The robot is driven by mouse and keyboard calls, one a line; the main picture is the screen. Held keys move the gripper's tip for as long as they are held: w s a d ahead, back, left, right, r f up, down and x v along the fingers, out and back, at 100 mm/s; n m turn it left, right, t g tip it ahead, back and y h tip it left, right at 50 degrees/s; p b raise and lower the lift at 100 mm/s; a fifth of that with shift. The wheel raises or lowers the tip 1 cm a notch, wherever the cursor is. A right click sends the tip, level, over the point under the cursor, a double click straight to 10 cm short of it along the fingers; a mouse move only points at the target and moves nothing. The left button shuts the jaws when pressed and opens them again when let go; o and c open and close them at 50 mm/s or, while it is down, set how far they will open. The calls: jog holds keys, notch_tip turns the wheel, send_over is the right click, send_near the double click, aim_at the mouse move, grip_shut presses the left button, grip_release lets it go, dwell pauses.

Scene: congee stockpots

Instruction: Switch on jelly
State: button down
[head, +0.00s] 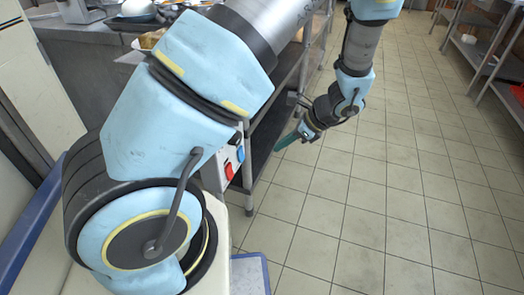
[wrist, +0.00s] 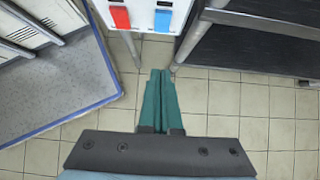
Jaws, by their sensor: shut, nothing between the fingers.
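A white switch panel (head: 222,170) with a red switch (head: 229,171) and a blue switch (head: 240,153) is on the end of the counter, partly hidden by my arm. The wrist view shows the red switch (wrist: 120,17) on the left and the blue switch (wrist: 163,20) on the right, at the top edge. I cannot read any label saying jelly. My gripper (head: 278,147) has teal fingers and is shut and empty. In the wrist view its fingertips (wrist: 160,73) are below the panel in the picture, apart from both switches.
A dark shelf rack (wrist: 250,50) stands right of the panel. A metal counter (head: 85,60) with dishes is at the upper left of the head view. A grey mat with a blue edge (wrist: 60,85) is at the left of the wrist view.

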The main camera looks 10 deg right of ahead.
aim_at(241, 154)
jog(key=a+r+b+x, duration=0.1)
jog(key=x, duration=0.5)
jog(key=w+a+b+x, duration=0.1)
jog(key=x, duration=0.5)
jog(key=shift+r, duration=0.25)
jog(key=shift+w+a+f+b, duration=0.15)
jog(key=shift+a+b, duration=0.1)
jog(key=shift+b, duration=0.05)
